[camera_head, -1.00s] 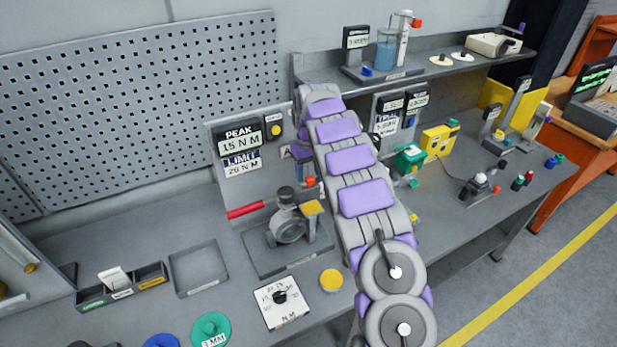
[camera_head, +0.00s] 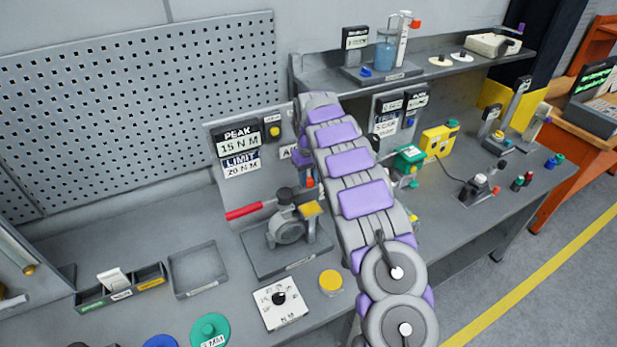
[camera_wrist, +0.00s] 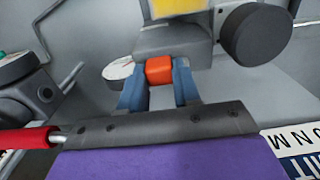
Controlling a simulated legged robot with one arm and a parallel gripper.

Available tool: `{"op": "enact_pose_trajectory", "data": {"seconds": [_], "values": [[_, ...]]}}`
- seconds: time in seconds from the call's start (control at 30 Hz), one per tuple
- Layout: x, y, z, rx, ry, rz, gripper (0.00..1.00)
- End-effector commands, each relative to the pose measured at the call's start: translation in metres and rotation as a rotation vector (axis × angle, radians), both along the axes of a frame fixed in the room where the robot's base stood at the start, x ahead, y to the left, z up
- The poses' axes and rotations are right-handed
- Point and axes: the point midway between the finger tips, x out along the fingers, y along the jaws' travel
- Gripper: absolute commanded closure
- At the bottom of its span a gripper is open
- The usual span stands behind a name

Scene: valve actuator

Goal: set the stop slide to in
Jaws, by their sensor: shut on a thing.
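An orange block (camera_wrist: 159,70), which I take to be the knob of the stop slide, sits between the blue fingers of my gripper (camera_wrist: 159,86) in the wrist view. The fingers are shut on it from both sides. It lies right under the grey body of the valve fixture (camera_wrist: 172,40). In the head view the orange knob (camera_head: 309,182) shows only partly beside my arm. The fixture (camera_head: 288,228) stands on its grey base with a yellow plate on top and a red handle (camera_head: 244,211) to the left. My arm hides most of the gripper there, and no slide marking is readable.
A panel (camera_head: 239,150) reading PEAK 15 N M and LIMIT 20 N M stands behind the fixture. An empty tray (camera_head: 198,270) is to the left. A green-topped device (camera_head: 409,158) stands right of my arm.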

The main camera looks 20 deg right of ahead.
Motion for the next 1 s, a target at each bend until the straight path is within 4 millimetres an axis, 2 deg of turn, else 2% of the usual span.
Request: {"op": "enact_pose_trajectory", "data": {"seconds": [0.03, 0.17, 0.47, 0.77, 1.0], "values": [[0.000, 0.000, 0.000, 0.000, 0.000, 0.000, 0.89], [0.000, 0.000, 0.000, 0.000, 0.000, -0.001, 1.00], [0.000, 0.000, 0.000, 0.000, 0.000, -0.001, 1.00], [0.000, 0.027, 0.001, -0.001, -0.002, 0.001, 1.00], [-0.001, 0.029, 0.000, -0.001, -0.001, -0.001, 1.00]]}}
